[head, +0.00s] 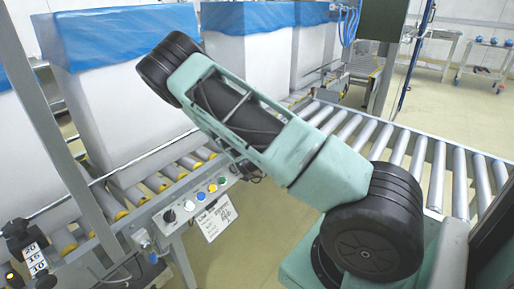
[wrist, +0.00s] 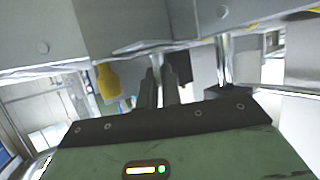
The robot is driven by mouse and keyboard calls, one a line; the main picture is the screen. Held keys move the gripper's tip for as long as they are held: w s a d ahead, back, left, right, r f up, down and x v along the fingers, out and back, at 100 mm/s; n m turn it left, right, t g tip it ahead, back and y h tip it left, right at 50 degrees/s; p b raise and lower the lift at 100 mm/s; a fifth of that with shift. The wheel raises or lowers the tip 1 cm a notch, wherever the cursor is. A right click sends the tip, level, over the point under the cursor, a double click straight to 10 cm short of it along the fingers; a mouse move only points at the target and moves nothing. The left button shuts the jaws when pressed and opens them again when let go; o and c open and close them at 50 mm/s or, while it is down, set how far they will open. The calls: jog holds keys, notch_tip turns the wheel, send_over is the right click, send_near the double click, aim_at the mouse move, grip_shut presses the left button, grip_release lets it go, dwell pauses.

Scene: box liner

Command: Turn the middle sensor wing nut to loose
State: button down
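No wing nut can be clearly made out in either view. In the wrist view my gripper (wrist: 160,90) points away from the camera, with its two dark fingers close together below the grey metal underside of a frame. A thin metal post (wrist: 157,64) shows at or behind the fingertips; I cannot tell whether they touch it. A yellow part (wrist: 108,80) hangs to the left of the fingers, apart from them. In the head view my own arm crosses the middle and my gripper cannot be made out. A small bracket with fittings (head: 146,243) sits on the conveyor rail at lower left.
A control box with coloured buttons (head: 200,198) and a hanging paper tag (head: 214,217) are on the near conveyor side. White boxes with blue liners (head: 125,80) stand on the rollers behind. A roller conveyor (head: 420,160) runs right. Numbered labels (head: 36,258) are at lower left.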

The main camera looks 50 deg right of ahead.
jog(key=shift+w, duration=0.15)
jog(key=shift+r+n+t+y, duration=0.1)
jog(key=shift+n+t+y, duration=1.8)
jog(key=shift+n+y, duration=0.3)
jog(key=shift+d, duration=0.1)
jog(key=shift+s+d, duration=0.15)
jog(key=shift+s, duration=0.1)
jog(key=c, duration=1.6)
grip_release()
jog(key=shift+s+d, duration=0.1)
jog(key=shift+s, duration=0.05)
jog(key=p+v, duration=0.4)
jog(key=v, duration=0.1)
jog(key=p+v, duration=0.3)
jog(key=v, duration=0.3)
jog(key=a+p+v, duration=0.1)
jog(key=p+v, duration=0.3)
jog(key=v, duration=0.2)
jog(key=shift+p, duration=0.35)
